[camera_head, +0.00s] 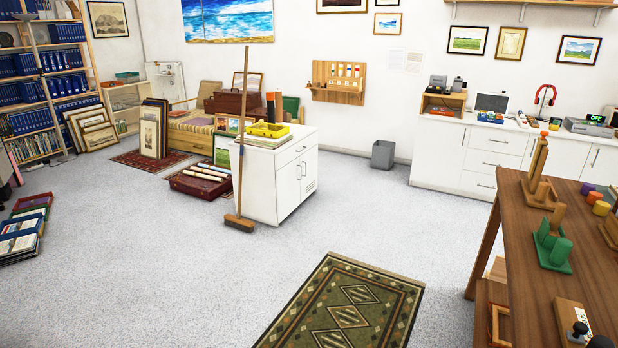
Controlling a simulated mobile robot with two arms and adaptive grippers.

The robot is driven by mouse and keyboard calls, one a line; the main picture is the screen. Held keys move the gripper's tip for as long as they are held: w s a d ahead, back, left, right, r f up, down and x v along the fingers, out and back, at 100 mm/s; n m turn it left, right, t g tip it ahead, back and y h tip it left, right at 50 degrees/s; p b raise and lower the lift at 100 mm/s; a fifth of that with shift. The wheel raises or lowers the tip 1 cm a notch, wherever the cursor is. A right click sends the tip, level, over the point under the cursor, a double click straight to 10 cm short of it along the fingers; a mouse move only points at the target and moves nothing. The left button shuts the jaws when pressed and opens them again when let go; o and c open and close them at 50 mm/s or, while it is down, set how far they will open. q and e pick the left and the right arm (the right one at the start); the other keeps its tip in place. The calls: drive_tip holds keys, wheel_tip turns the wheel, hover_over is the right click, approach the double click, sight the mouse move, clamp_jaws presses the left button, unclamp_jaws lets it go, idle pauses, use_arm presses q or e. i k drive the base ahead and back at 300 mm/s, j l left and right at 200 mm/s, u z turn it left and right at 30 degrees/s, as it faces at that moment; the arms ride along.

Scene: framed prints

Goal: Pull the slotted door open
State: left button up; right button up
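A white cabinet (262,185) stands on the grey floor near the middle of the room. Its right-hand face has a drawer across the top and two doors below, with upright handles near their meeting edge. The door farther right (311,178) seems to carry small slots low down, so it looks like the slotted door; they are too small to make out clearly. Both doors look closed. The other door (288,193) is plain. Neither of my grippers is in view.
A broom (240,150) leans upright against the cabinet's near left corner. A yellow tray (268,130) lies on top. A green patterned rug (345,308) lies in front. A wooden table (535,235) stands at right. Open floor lies between cabinet and table.

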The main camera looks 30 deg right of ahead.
sight(308, 160)
drive_tip(key=i+z, duration=0.35)
drive_tip(key=i, duration=0.25)
drive_tip(key=i+l+z, duration=0.2)
drive_tip(key=i+z, duration=0.75)
drive_tip(key=i+j+z, duration=0.2)
drive_tip(key=i+z, duration=0.35)
drive_tip(key=i, duration=2.2)
drive_tip(key=i+u, duration=0.1)
drive_tip(key=i, duration=0.5)
drive_tip(key=i+l+u, duration=0.1)
drive_tip(key=i, duration=0.5)
drive_tip(key=i+l, duration=0.1)
drive_tip(key=i, duration=0.55)
drive_tip(key=u, duration=0.05)
